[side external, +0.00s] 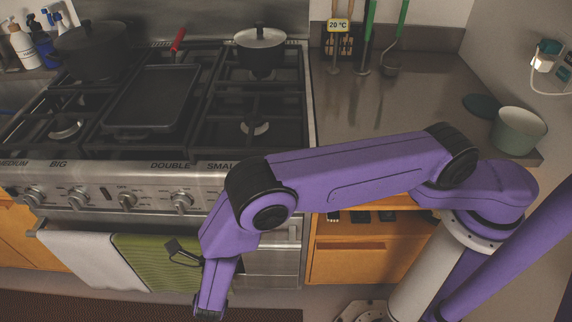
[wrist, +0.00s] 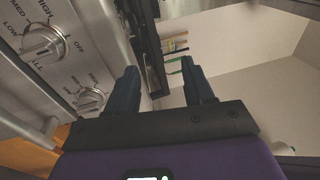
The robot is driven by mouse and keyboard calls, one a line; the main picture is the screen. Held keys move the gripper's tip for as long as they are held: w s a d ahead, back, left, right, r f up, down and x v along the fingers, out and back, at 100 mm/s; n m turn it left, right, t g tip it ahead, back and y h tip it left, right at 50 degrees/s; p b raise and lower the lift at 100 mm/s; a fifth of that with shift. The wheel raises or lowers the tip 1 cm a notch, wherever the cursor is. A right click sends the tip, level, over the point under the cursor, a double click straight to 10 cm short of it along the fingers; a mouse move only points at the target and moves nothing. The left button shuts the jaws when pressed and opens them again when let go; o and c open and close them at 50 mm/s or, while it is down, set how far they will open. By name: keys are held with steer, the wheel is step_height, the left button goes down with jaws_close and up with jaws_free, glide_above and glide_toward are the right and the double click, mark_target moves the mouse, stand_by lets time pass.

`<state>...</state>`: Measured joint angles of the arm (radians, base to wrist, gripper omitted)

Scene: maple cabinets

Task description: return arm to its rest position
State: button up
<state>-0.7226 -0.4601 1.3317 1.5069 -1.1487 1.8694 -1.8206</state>
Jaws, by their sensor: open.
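My gripper (wrist: 159,67) shows in the wrist view with its two dark fingers apart and nothing between them. In that view it is close to the stove's knobbed front panel (wrist: 45,45), which runs along the left. In the side external view my purple arm (side external: 350,175) reaches left from its base, bends, and hangs down in front of the stove near the green towel. I cannot clearly make out the fingers in that view.
The stove (side external: 155,180) carries a dark griddle (side external: 152,98), a lidded pot (side external: 261,50) and a dark pan (side external: 92,48). A white towel (side external: 85,258) and a green towel (side external: 150,262) hang on its front. A pale green pot (side external: 518,132) stands on the right counter (side external: 420,105).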

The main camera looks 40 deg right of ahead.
steer(key=s+d+r+m+g+y, duration=0.25)
steer(key=d+r+m+g, duration=0.2)
steer(key=d+m, duration=0.35)
steer(key=s+d+r+m+g+y, duration=0.25)
steer(key=d+r+m+g, duration=0.2)
steer(key=d+m, duration=0.3)
steer(key=s+d+r+m+g+y, duration=0.1)
steer(key=s+d+m+y, duration=0.3)
steer(key=s+m, duration=0.3)
steer(key=s+d+r+m+g+y, duration=0.2)
steer(key=s+d+m+y, duration=0.3)
steer(key=s+m, duration=0.3)
steer(key=shift+s+d+r+g+y, duration=0.3)
steer(key=shift+s+y, duration=0.3)
steer(key=shift+y, duration=0.2)
steer(key=shift+m, duration=0.25)
steer(key=shift+c, duration=0.8)
steer(key=shift+w+f, duration=0.1)
